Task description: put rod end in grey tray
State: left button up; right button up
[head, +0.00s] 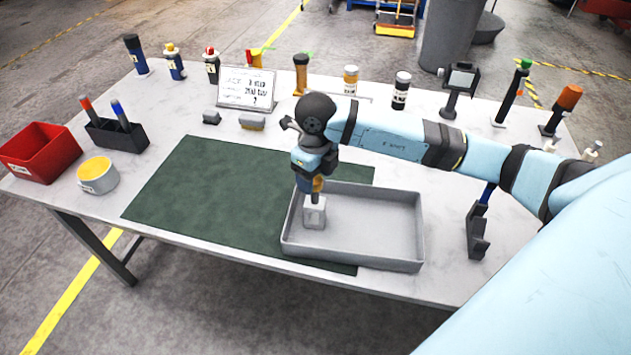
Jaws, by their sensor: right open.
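The grey tray (375,262) is a shallow open box lying partly on the right part of a dark green mat. A small light grey blocky piece (315,213), which may be the rod end, is at the tray's left end, directly under my right gripper (316,192). My right gripper points down over that end and is open. The wrist and the small scale hide whether its fingertips touch the piece. The rest of the tray floor looks empty. My left gripper is not in view.
The green mat (215,195) is bare left of the tray. A red bin (42,152), a yellow-topped tub (98,175) and a black marker holder (118,135) stand at left. Bottles, tools and a sign (246,88) line the back. A dark stand (478,232) is right of the tray.

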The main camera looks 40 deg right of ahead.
notch_tip(320, 180, up, 10)
jog(key=b, duration=0.1)
jog(key=shift+f, duration=0.1)
dwell(0.4)
